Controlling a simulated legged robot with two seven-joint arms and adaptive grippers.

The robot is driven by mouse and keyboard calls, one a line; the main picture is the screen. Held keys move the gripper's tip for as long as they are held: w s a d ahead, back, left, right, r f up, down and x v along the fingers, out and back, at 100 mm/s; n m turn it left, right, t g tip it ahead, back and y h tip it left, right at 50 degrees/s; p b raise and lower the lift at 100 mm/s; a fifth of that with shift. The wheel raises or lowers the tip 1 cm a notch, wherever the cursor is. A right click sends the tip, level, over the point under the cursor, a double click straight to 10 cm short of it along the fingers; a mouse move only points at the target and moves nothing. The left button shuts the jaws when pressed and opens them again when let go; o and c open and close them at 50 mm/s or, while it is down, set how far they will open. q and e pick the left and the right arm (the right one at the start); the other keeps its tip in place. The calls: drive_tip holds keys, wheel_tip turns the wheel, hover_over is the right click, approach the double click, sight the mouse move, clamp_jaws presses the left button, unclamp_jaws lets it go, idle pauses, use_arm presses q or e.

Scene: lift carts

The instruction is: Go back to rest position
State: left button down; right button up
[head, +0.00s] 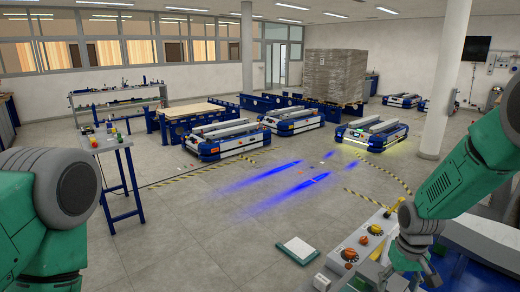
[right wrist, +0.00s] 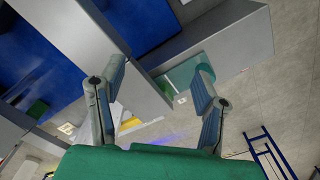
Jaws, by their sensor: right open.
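My right gripper (head: 412,268) hangs at the lower right of the head view, beside a grey control panel (head: 350,262) with orange and red knobs. In the right wrist view its two fingers (right wrist: 158,100) are spread apart with nothing between them. My left arm fills the lower left of the head view, but its gripper is outside the frame. Whether the right gripper touches the panel cannot be told.
Low blue-and-white lift carts (head: 220,140) stand on the grey floor, one with lit edges (head: 372,134). A wrapped pallet load (head: 336,75) is at the back. A blue-legged table (head: 106,143) stands left. A white pillar (head: 447,80) is right.

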drive_tip(key=s+a+f, duration=0.4)
drive_tip(key=s+f, duration=0.7)
drive_tip(key=s, duration=0.5)
drive_tip(key=s+a+n, duration=0.2)
drive_tip(key=s, duration=1.7)
use_arm(q)
wheel_tip(320, 180, down, 22)
drive_tip(key=b, duration=2.2)
drive_tip(key=shift+s, duration=0.25)
use_arm(e)
wheel_tip(320, 180, down, 23)
drive_tip(key=w, duration=0.1)
drive_tip(key=shift+r+t, duration=0.15)
drive_tip(key=shift+t, duration=0.15)
drive_tip(key=shift+w, duration=0.15)
